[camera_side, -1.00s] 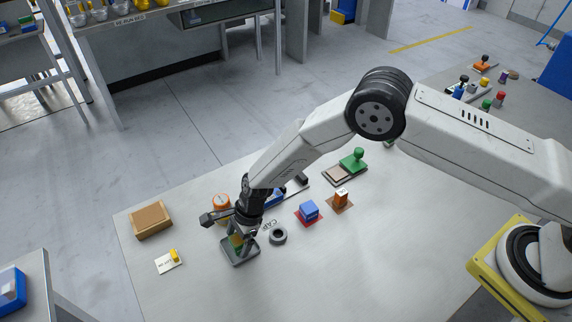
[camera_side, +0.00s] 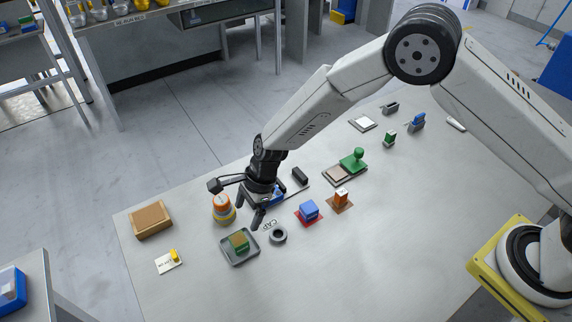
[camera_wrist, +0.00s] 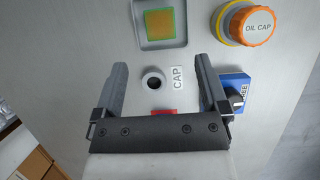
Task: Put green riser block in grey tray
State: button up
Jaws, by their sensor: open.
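The green riser block (camera_side: 239,243), with a brownish top face, sits inside the grey tray (camera_side: 240,262) on the table. In the wrist view the block (camera_wrist: 161,24) lies within the walls of the tray (camera_wrist: 140,43), apart from my gripper. My gripper (camera_side: 256,221) is open and empty, raised above the table and to the upper right of the tray. In the wrist view its two fingers (camera_wrist: 157,72) are spread wide, with a dark ring and the CAP label visible on the table between them.
An orange-and-yellow oil cap (camera_side: 223,209) stands close to the tray and gripper. The dark ring (camera_side: 278,236) lies right of the tray. A blue block (camera_side: 309,210) on a red mat and a cardboard box (camera_side: 151,219) are further off. The table's front is clear.

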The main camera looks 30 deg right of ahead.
jog(key=shift+v, duration=1.15)
jog(key=s+d+r+n+t+h, duration=0.1)
jog(key=s+d+r+n, duration=0.1)
jog(key=d+r+n, duration=0.45)
jog(key=s+d+r+n+t+h, duration=0.1)
jog(key=s+d+r+n, duration=0.15)
jog(key=d, duration=0.65)
jog(key=s+d+r+n+h, duration=0.1)
jog(key=s+d+r+n, duration=0.1)
jog(key=s+d+n, duration=0.2)
jog(key=s+d+r+n+h, duration=0.1)
jog(key=s+d+r+n, duration=0.1)
jog(key=s+d+n, duration=0.3)
jog(key=s+d, duration=0.3)
jog(key=shift+s+d+r+t, duration=0.2)
jog(key=shift+r+t, duration=0.1)
jog(key=shift+r, duration=0.05)
